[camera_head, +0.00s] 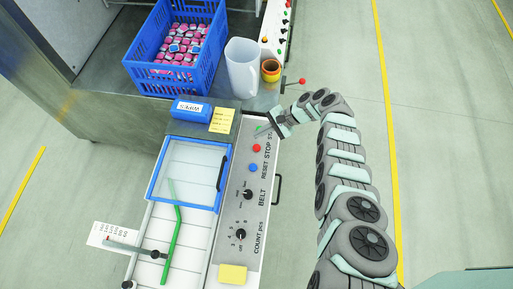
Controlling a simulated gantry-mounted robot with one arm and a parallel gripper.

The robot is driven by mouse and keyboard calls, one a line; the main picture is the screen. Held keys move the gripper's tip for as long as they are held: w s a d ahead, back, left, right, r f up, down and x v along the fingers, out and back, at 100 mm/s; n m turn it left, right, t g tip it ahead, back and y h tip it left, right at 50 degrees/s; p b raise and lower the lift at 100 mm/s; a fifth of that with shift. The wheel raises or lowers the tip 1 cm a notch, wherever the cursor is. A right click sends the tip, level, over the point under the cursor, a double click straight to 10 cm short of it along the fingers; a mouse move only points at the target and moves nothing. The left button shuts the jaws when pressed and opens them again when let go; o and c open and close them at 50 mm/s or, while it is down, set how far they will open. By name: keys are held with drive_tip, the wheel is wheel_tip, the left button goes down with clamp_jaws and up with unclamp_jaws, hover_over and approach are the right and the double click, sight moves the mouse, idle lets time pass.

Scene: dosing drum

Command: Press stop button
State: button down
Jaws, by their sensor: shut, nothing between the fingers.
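The red stop button (256,148) sits on the grey control panel (236,212), beside the printed word STOP. A green button (259,128) shows in part above it, close to my gripper, and a blue button (253,168) lies below it beside RESET. My gripper (262,133) is shut and empty. It reaches in from the right over the top end of the panel, near the green button and just above the red one in the picture. I cannot tell its height over the panel or whether it touches anything.
Left of the panel is a blue-framed clear cover (188,174) with a black handle. Behind stand a blue crate (152,83) of packs, a clear jug (242,68), an orange-rimmed cup (271,70) and a red-knobbed lever (301,81). Floor to the right is open.

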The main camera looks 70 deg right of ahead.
sight(259, 147)
wheel_tip(259, 147, down, 8)
drive_tip(key=b, duration=0.6)
drive_tip(key=shift+r+b, duration=0.2)
drive_tip(key=shift+b, duration=0.1)
drive_tip(key=shift+f, duration=0.1)
idle(1.3)
drive_tip(key=shift+f+b, duration=0.3)
drive_tip(key=shift+b, duration=0.05)
drive_tip(key=shift+f+b, duration=0.45)
drive_tip(key=shift+f, duration=0.05)
idle(0.5)
idle(0.3)
drive_tip(key=shift+r+p, duration=0.95)
drive_tip(key=shift+p, duration=0.05)
wheel_tip(259, 147, up, 5)
drive_tip(key=p, duration=0.5)
idle(0.5)
